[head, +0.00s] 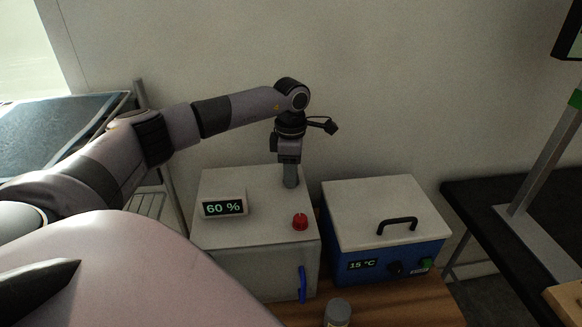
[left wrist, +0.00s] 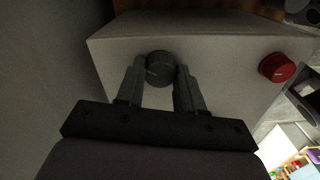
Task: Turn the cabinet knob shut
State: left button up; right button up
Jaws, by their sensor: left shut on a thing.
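The cabinet (head: 256,268) is a pale box on the wooden table, with a "60 %" display (head: 222,208) on its top. The grey cabinet knob (left wrist: 159,67) stands on the cabinet's top and shows between my fingers in the left wrist view. My left gripper (head: 290,184) points straight down over the back right of the cabinet's top. It is shut on the knob, with one finger on each side; in the head view the fingers hide the knob. A thin pale mark shows on the knob's face. My right gripper is not in view.
A red button (head: 300,222) sits on the cabinet's top near the front right; it also shows in the left wrist view (left wrist: 276,67). A blue handle (head: 302,284) is on the cabinet's front. A blue box (head: 388,262) with a white lid and black handle stands to the right. A grey-capped jar (head: 338,312) stands in front.

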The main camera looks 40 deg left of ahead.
pick_arm(q)
jog(key=n, duration=0.5)
jog(key=shift+r+p, duration=0.1)
jog(key=shift+p, duration=0.25)
jog(key=shift+n, duration=0.3)
jog(key=o, duration=1)
jog(key=shift+o, duration=0.2)
jog(key=shift+r+b, duration=0.5)
jog(key=shift+r, duration=3.05)
